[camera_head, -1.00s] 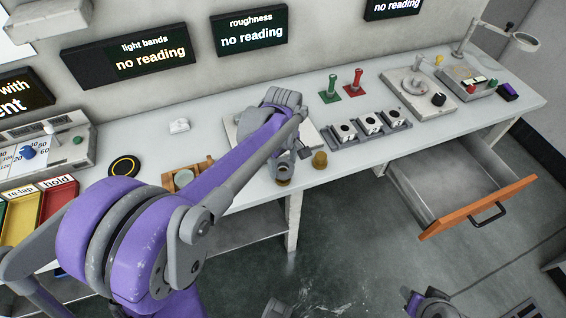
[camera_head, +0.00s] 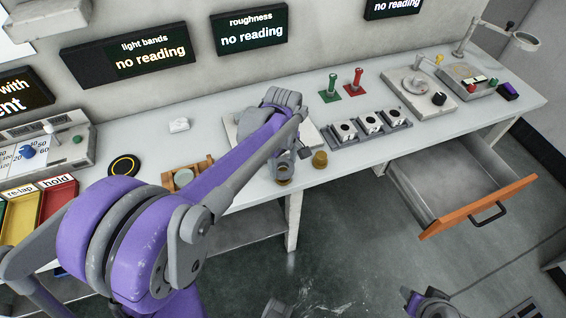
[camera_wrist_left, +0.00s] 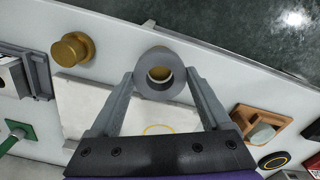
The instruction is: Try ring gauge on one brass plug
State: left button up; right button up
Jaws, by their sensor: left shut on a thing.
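My left gripper (camera_wrist_left: 160,84) is shut on a grey ring gauge (camera_wrist_left: 148,88), held by its sides between the two fingers. One brass plug (camera_head: 283,182) stands at the front edge of the bench under my left gripper.
A pale plate (camera_wrist_left: 85,105) lies beneath the gripper. Three grey blocks (camera_head: 369,123), a green stand (camera_head: 330,92) and a red stand (camera_head: 354,83) are to the right. A wooden holder (camera_head: 205,164) is left. An open drawer (camera_head: 480,207) juts out at front right.

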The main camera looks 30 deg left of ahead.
aim_at(283, 171)
dwell(0.4)
pick_arm(q)
jog(key=o, duration=1.3)
notch_tip(283, 171, up, 11)
jog(key=shift+f+p, duration=0.1)
jog(key=shift+p, duration=0.35)
jog(key=s+d+f+m+t+p, duration=0.1)
jog(key=s+d+f+m, duration=0.1)
jog(key=s+m, duration=0.2)
jog(key=s+d+f+m+t+p, duration=0.1)
jog(key=s+d+f+m+t, duration=0.1)
jog(key=s+m, duration=0.3)
jog(key=s+d+f+m+t+p, duration=0.1)
jog(key=s+d+f+m+t, duration=0.1)
jog(key=s+m, duration=0.3)
jog(key=shift+s+d, duration=0.4)
jog(key=shift+s, duration=0.35)
